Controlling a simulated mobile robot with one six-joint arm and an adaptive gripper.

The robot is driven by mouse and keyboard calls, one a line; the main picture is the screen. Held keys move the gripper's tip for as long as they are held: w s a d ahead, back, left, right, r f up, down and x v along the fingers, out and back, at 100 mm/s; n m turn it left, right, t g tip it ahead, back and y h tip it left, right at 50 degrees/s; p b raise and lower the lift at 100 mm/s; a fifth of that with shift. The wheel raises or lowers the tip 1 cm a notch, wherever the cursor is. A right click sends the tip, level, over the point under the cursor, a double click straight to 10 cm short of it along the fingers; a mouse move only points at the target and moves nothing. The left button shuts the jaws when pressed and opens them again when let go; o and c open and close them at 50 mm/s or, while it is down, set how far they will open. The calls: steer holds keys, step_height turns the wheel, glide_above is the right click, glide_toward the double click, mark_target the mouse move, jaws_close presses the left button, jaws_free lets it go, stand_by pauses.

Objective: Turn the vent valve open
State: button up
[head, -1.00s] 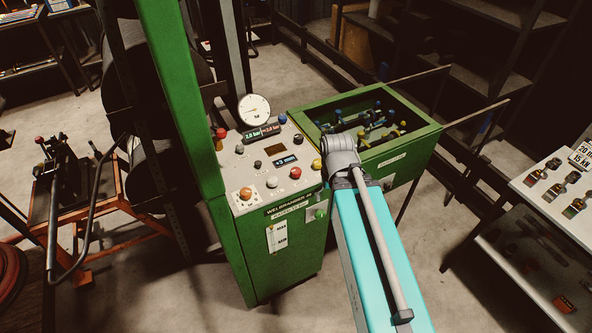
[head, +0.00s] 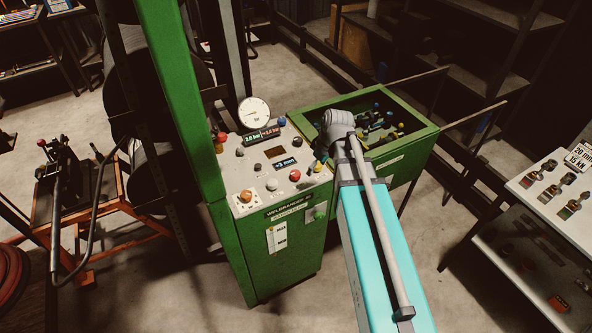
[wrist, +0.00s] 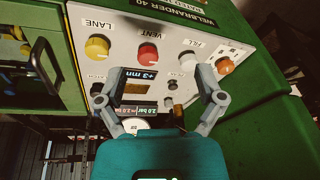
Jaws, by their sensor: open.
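The vent valve is the red knob (wrist: 148,54) under the VENT label on the pale sloped panel (wrist: 125,28). In the wrist view it sits at upper centre, between a yellow knob (wrist: 97,46) marked LANE and a white knob (wrist: 187,60). My gripper (wrist: 160,97) is open and empty. Its two grey fingers are spread wide over the panel, apart from the red knob, which lies above the fingertips in the picture. In the head view my arm (head: 338,125) reaches over the right side of the panel and largely hides the gripper.
An orange knob (wrist: 224,66) stands right of the white one. A round gauge (head: 254,112) and displays stand at the panel's back. The green upright (head: 180,95) rises at the left. A green bin (head: 410,150) with several fittings adjoins the panel at the right.

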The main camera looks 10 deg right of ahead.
mark_target(296, 173)
steer(key=w+r+n+y+p, duration=0.1)
steer(key=w+r+n, duration=0.1)
steer(key=w+n, duration=0.2)
steer(key=shift+w+a+n+t+y, duration=0.3)
steer(key=shift+w+a+t, duration=0.1)
steer(key=shift+w, duration=0.55)
steer(key=b+x, duration=1.2)
steer(key=x, duration=0.1)
steer(key=shift+f+b, duration=0.3)
steer(key=shift+b, duration=0.1)
steer(key=c, duration=1.1)
steer(key=shift+c, duration=0.2)
